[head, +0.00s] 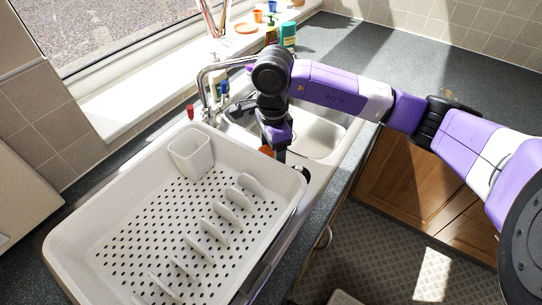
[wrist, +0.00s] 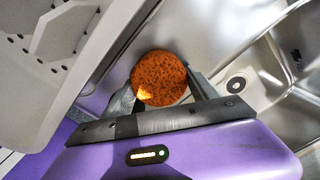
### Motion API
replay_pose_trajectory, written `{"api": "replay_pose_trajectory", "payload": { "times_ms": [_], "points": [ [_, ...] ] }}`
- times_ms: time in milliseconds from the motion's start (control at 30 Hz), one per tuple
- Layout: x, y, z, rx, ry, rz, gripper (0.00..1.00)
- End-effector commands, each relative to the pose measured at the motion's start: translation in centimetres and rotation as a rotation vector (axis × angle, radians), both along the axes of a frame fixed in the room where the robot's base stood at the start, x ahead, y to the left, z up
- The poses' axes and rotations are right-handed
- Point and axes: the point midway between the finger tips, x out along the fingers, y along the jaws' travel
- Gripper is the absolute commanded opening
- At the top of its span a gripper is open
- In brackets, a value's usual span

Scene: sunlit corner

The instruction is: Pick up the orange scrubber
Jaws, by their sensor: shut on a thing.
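The orange scrubber (wrist: 160,76) is a round, rough orange-brown pad in the wrist view. It sits between the two fingers of my gripper (wrist: 162,92), which is shut on it. In the head view only a small orange part of the scrubber (head: 267,150) shows beside my gripper (head: 280,157); my wrist hides the rest. The gripper points down at the near left edge of the metal sink (head: 322,139), beside the drying rack. I cannot tell whether the scrubber still touches the sink surface.
A white drying rack (head: 120,222) with a utensil cup (head: 191,152) stands close to my gripper on the left. The tap (head: 203,82) rises behind the sink. Small bottles and cups, including a teal box (head: 288,34), stand on the sill.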

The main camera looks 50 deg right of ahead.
Motion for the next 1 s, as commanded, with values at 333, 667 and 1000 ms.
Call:
{"api": "replay_pose_trajectory", "payload": {
  "times_ms": [333, 667, 1000],
  "points": [
    [0.0, -0.1, 1.4, -0.003, -0.001, 0.001, 0.23],
    [0.1, -0.1, 8.5, -0.007, -0.002, 0.003, 0.23],
    [0.1, 0.0, 16.9, -0.005, 0.001, 0.001, 0.23]
  ]
}}
